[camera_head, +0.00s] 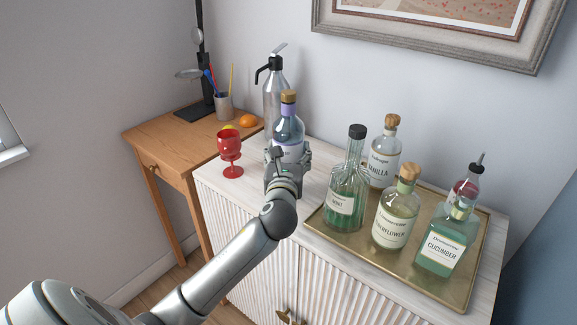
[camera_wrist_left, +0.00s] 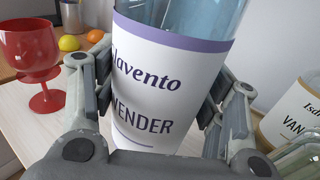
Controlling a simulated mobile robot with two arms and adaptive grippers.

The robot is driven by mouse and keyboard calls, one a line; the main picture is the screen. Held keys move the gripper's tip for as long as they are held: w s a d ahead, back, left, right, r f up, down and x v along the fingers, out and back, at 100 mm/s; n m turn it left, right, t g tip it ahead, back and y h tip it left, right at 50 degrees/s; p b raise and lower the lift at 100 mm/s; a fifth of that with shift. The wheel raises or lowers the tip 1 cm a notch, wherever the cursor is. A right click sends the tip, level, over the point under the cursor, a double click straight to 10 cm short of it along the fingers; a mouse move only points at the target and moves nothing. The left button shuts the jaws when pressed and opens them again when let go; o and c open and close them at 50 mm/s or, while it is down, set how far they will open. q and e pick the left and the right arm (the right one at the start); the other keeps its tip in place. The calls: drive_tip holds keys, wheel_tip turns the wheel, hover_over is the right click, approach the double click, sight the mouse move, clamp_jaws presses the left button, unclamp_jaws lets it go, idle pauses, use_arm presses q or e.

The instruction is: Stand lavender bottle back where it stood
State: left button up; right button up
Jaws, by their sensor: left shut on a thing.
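The lavender bottle (camera_head: 288,130) is bluish glass with a cork top and a white label edged in purple. It is upright over the left part of the white cabinet top. My left gripper (camera_head: 287,170) is shut around its lower part. In the left wrist view the label of the lavender bottle (camera_wrist_left: 150,85) fills the middle, between the two fingers of my left gripper (camera_wrist_left: 155,100). The bottle's base is hidden behind the gripper, so I cannot tell whether it touches the cabinet. My right gripper is not in view.
A red goblet (camera_head: 230,150) stands left of the gripper, and a steel siphon (camera_head: 274,92) behind the bottle. A gold tray (camera_head: 400,268) at right holds several bottles, the green mint one (camera_head: 348,185) nearest. A wooden desk (camera_head: 160,135) adjoins at left.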

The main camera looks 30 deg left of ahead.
use_arm(q)
drive_tip(key=shift+w+a+f, duration=0.2)
drive_tip(key=shift+w, duration=0.05)
drive_tip(key=shift+f, duration=1.6)
drive_tip(key=o, duration=1.3)
drive_tip(key=shift+d+f, duration=0.1)
drive_tip(key=shift+f, duration=0.05)
drive_tip(key=b+v, duration=0.1)
drive_tip(key=v, duration=1.1)
drive_tip(key=shift+s, duration=0.1)
